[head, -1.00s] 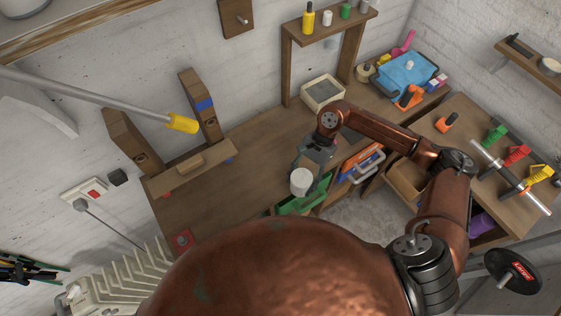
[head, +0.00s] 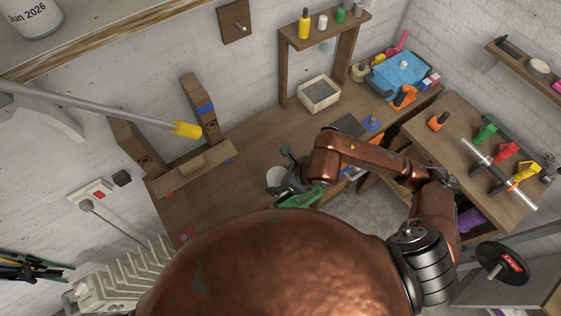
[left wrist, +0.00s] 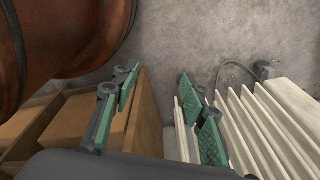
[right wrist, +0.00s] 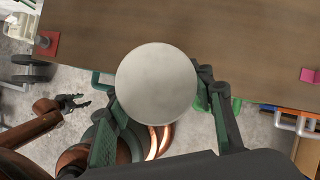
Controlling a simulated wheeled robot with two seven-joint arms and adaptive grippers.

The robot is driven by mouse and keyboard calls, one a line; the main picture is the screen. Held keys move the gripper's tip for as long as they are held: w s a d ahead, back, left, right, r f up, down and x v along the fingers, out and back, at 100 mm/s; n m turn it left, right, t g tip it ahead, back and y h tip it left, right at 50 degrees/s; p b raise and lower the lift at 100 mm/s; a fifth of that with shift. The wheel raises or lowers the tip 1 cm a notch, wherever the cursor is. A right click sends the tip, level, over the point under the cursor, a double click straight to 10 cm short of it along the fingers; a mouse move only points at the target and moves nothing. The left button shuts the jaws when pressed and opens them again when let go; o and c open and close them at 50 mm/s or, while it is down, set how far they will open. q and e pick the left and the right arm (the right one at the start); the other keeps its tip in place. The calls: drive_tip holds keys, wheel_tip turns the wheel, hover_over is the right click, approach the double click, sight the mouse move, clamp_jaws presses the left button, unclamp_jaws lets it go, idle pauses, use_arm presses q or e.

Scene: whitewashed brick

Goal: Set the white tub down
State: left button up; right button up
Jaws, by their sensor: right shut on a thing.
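The white tub (head: 276,178) is in my right gripper (head: 285,173), at the front part of the long wooden workbench (head: 232,185). In the right wrist view the tub (right wrist: 156,84) appears as a pale round top between the two green-padded fingers, against the bench's front edge. Whether its base touches the bench is hidden. My left gripper (left wrist: 158,85) is open and empty in the left wrist view, away from the bench top, with floor and a wooden cabinet beyond it.
A wooden rack (head: 188,172) stands to the left. A red piece (head: 186,235) lies at the near left corner. A green bin (head: 303,198) sits below the front edge. The bench middle is clear.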

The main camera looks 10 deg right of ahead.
drive_tip(key=w+d+f+p, duration=0.1)
drive_tip(key=w+f, duration=0.2)
drive_tip(key=w, duration=0.1)
drive_tip(key=w+d+f+p, duration=0.1)
drive_tip(key=w+d+f, duration=0.1)
drive_tip(key=w+f, duration=0.1)
drive_tip(key=w+d+f+p, duration=0.1)
drive_tip(key=w+d+f, duration=0.1)
drive_tip(key=w, duration=0.3)
drive_tip(key=shift+f, duration=0.45)
drive_tip(key=shift+w+d+f, duration=0.15)
drive_tip(key=shift+w+f, duration=0.1)
drive_tip(key=shift+f, duration=0.1)
wheel_tip(320, 180, down, 3)
drive_tip(key=shift+f+p, duration=0.1)
drive_tip(key=shift+p, duration=0.2)
drive_tip(key=shift+f, duration=0.15)
drive_tip(key=o, duration=1.5)
drive_tip(key=shift+c, duration=0.2)
